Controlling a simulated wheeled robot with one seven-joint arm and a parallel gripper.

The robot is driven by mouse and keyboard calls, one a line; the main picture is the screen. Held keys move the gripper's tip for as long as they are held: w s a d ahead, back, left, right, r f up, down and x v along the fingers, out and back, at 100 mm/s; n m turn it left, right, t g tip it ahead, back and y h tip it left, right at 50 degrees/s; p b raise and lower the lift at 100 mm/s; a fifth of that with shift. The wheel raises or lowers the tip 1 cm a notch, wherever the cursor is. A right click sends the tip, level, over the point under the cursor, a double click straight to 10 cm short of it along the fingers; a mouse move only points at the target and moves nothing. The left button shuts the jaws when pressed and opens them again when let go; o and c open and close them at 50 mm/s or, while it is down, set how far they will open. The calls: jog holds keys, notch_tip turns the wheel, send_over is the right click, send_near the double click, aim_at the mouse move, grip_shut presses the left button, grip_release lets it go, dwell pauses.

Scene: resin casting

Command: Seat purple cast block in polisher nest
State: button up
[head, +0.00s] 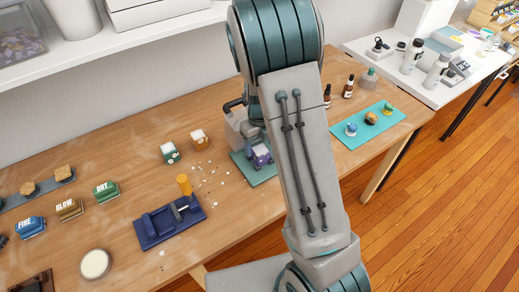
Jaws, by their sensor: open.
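The purple cast block (262,158) stands at the front of a pale grey machine (237,132) with a dark bent pipe, which looks like the polisher. Both are by a green mat (262,179) near the middle of the table. My own arm covers the right side of this spot. The nest is not clearly visible, and I cannot tell whether the block sits in it or how level it is. A teal part of my arm comes down just behind the block, but my gripper's fingers are hidden.
An orange block (199,141) and a green block (171,153) stand left of the machine. A turquoise mat (361,133) with small items and dark bottles (348,87) are to the right.

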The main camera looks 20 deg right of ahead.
aim_at(260, 149)
jog(key=s+r+n, duration=0.5)
jog(key=r+n, duration=0.3)
jog(key=r, duration=0.6)
jog(key=s+r+n+t, duration=0.1)
jog(key=s+r+n, duration=0.1)
jog(key=s+n, duration=0.6)
jog(key=s+r+n+t, duration=0.2)
jog(key=s+n, duration=0.6)
jog(key=n, duration=0.8)
jog(key=shift+s+a+r+n, duration=0.2)
jog(key=shift+r+n, duration=0.1)
jog(key=shift+r, duration=0.3)
jog(key=shift+d, duration=0.1)
